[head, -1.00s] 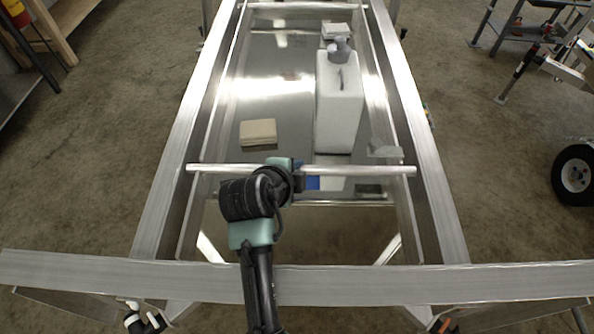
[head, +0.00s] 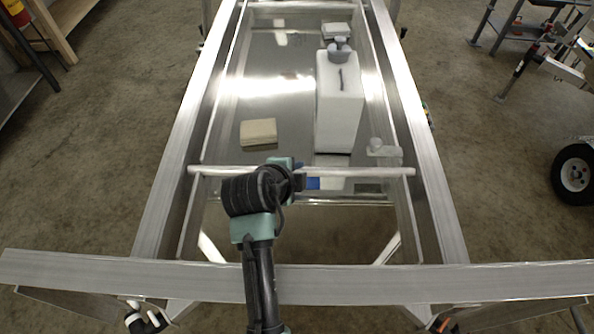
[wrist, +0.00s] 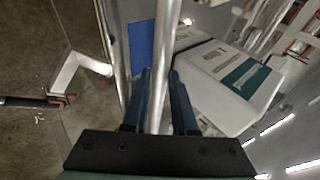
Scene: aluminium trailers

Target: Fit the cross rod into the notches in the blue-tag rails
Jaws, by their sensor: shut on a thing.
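The cross rod (head: 345,172) is a thin silver bar lying across the picture between the two long aluminium rails in the head view. Its ends appear over or at the left rail (head: 214,130) and the right rail (head: 395,110); whether they sit in notches cannot be told. My gripper (wrist: 160,85) is shut on the rod, which runs between its dark fingers in the wrist view; in the head view my arm hides part of the rod left of its middle.
A tan block (head: 258,132) lies at left. A small clear item (head: 383,149) is near the right rail. A wide front beam (head: 400,284) crosses nearest me.

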